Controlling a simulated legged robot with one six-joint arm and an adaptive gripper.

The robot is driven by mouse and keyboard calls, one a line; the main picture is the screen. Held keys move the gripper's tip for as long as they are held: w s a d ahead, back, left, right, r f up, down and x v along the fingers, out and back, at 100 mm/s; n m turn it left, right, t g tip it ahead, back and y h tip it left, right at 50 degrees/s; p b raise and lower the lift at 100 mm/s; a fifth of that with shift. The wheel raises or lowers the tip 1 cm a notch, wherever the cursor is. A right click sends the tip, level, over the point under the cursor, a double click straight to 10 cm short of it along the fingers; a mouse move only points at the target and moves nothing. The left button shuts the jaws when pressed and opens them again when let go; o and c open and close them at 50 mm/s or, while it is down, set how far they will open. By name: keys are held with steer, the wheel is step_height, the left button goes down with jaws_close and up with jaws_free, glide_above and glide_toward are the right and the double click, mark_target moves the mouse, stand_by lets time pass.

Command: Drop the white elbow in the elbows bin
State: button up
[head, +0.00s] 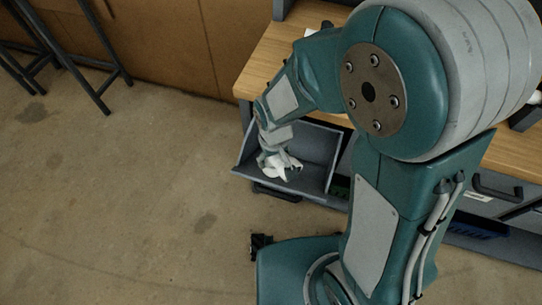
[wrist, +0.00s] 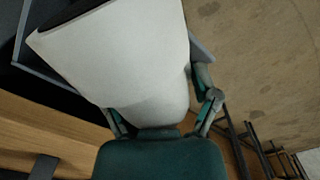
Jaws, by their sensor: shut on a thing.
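The white elbow (head: 276,173) is held in my gripper (head: 275,163), whose fingers are closed around it. In the head view the elbow shows low in front of or over a grey open-fronted bin (head: 314,143) at the left end of the workbench. I cannot tell whether it touches the bin. In the wrist view the white elbow (wrist: 125,65) fills the middle, with fingers (wrist: 165,108) on both sides of it. Part of the grey bin wall (wrist: 40,70) shows at left. No label on this bin is readable.
The wooden workbench (head: 262,70) stands behind the bin, with its edge close to my arm. Another bin, dark blue (head: 480,228), sits at right under the bench. Dark metal stool legs (head: 80,60) stand at upper left. The concrete floor (head: 120,190) at left is clear.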

steer(key=w+d+f, duration=0.2)
steer(key=w+f, duration=0.4)
steer(key=f, duration=0.1)
steer(key=shift+f, duration=0.25)
stand_by(0.4)
steer(key=shift+d, duration=0.1)
steer(key=o, duration=1)
step_height(320, 180, up, 12)
steer(key=shift+f, duration=0.1)
stand_by(0.8)
